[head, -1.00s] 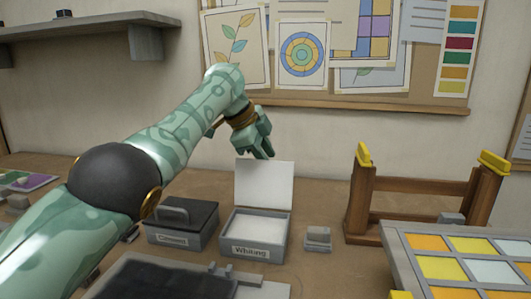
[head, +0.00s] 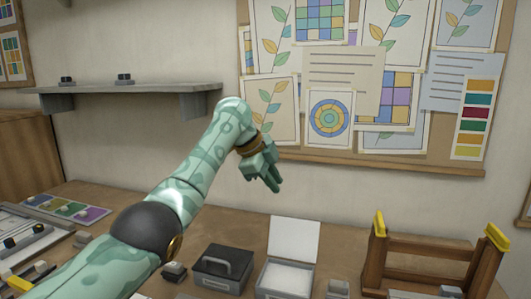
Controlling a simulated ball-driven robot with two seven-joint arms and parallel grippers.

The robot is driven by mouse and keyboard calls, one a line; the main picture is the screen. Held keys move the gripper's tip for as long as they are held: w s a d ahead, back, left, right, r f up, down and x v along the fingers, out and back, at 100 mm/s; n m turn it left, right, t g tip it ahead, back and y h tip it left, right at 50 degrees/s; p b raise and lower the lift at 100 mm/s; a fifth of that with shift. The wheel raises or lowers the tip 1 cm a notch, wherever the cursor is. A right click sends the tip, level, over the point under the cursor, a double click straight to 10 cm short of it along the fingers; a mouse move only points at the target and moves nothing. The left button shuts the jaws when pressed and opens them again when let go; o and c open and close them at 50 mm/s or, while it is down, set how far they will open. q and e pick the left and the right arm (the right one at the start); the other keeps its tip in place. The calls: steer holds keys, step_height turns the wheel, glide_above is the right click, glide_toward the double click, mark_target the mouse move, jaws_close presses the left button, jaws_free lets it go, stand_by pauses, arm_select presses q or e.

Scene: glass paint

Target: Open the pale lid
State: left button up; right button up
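The pale lid (head: 294,240) stands raised, nearly upright, at the back of the whiting box (head: 285,279). The box is open and white material shows inside it. My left gripper (head: 273,184) is above and slightly left of the lid, apart from it. Its fingers point down and to the right and nothing shows between them. They look close together, and from this angle I cannot tell whether they are open or shut. My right gripper is not in view.
A dark-lidded box (head: 222,268) with a handle stands left of the open box. A small grey block (head: 338,288) is to its right, then a wooden rack (head: 430,262) with yellow-topped posts. A grey shelf (head: 130,97) is on the wall. Bare table lies behind the boxes.

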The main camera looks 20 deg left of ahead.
arm_select(q)
steer(key=v, duration=0.3)
steer(key=shift+p, duration=0.4)
